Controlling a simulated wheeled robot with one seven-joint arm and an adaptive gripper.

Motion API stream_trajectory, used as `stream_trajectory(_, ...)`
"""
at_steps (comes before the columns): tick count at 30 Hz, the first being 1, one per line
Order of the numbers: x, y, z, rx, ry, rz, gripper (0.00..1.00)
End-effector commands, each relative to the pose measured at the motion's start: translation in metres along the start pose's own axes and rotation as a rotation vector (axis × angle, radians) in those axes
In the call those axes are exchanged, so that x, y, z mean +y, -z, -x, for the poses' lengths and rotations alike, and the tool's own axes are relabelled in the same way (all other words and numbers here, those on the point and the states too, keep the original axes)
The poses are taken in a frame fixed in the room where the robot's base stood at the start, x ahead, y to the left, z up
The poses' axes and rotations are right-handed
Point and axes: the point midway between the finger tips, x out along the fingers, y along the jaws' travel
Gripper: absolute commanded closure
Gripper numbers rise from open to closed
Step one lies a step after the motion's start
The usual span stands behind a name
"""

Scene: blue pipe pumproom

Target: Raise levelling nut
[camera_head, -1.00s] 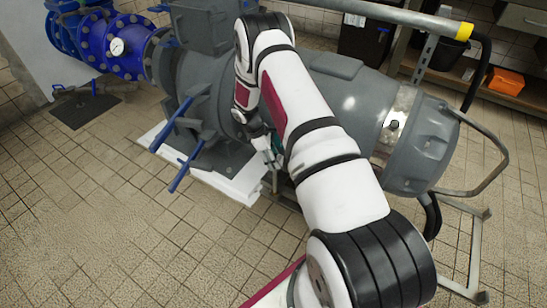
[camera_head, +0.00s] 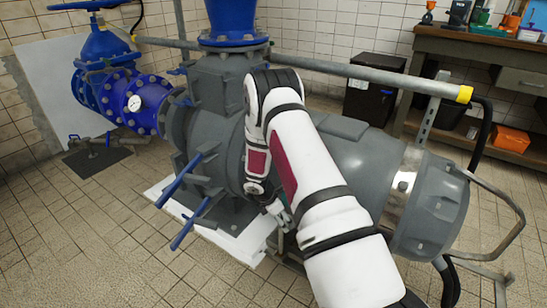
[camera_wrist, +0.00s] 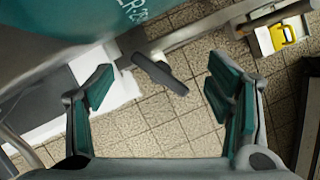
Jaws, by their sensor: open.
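My gripper (camera_wrist: 160,92) is open, with its teal-padded fingers wide apart and nothing held. A dark grey, rounded bar (camera_wrist: 160,73) shows between and beyond the fingertips in the wrist view, apart from both pads. It may be the levelling nut or its handle; I cannot tell for sure. In the head view my gripper (camera_head: 280,212) is low beside the grey pump (camera_head: 345,160), partly behind my arm. No nut can be made out there. A pale metal frame rail (camera_wrist: 195,30) runs behind the bar.
A teal lettered casing (camera_wrist: 75,35) fills the wrist view's upper left. A white plinth (camera_head: 235,240) lies under the pump. Two blue levers (camera_head: 187,180) stick out at its left. A yellow item (camera_wrist: 283,35) sits at upper right. Open tiled floor lies in front.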

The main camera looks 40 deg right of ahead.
Motion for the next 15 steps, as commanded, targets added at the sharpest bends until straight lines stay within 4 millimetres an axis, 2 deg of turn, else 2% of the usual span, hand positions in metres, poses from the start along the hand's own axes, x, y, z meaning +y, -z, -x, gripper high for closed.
stream_trajectory(6, -0.0021, 0.0010, -0.0037, -0.001, -0.082, 0.198, 0.27)
stream_trajectory(15, -0.0032, 0.0008, -0.0033, 0.000, -0.162, 0.391, 0.27)
